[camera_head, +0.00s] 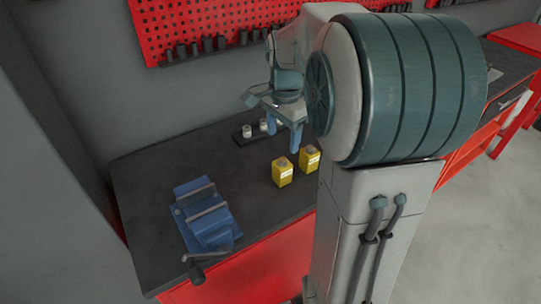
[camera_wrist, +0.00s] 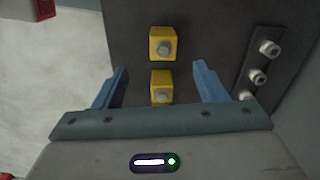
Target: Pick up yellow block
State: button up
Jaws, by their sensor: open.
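Two yellow blocks stand on the dark workbench top (camera_head: 150,185), each with a grey round fitting on its top. In the head view one yellow block (camera_head: 282,172) is at the left and the other yellow block (camera_head: 309,158) is just right of it. In the wrist view one yellow block (camera_wrist: 163,44) is farther out and the other (camera_wrist: 162,87) lies between the finger lines. My gripper (camera_head: 283,137) is open and empty above the bench, beyond the blocks in the head view. Its two blue fingers also show in the wrist view (camera_wrist: 160,80), spread apart.
A blue vise (camera_head: 207,215) sits at the bench's front left. A dark strip with several grey fittings (camera_wrist: 258,77) lies beside the blocks. A red pegboard (camera_head: 210,25) hangs on the back wall. The bench between vise and blocks is clear.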

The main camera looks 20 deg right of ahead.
aim_at(282, 163)
jog(key=shift+w+d+f+m, duration=0.1)
jog(key=shift+w+d+m, duration=0.25)
jog(key=shift+w+m, duration=0.1)
jog(key=shift+w+d+f, duration=0.1)
jog(key=shift+f, duration=0.15)
notch_tip(282, 163, down, 13)
jog(key=shift+f+p, duration=0.15)
jog(key=shift+p, duration=0.3)
jog(key=c, duration=1.4)
notch_tip(282, 163, up, 10)
jog(key=shift+r, duration=0.1)
notch_tip(282, 163, up, 10)
jog(key=p, duration=0.7)
jog(key=shift+r+p, duration=0.2)
jog(key=shift+p, duration=0.15)
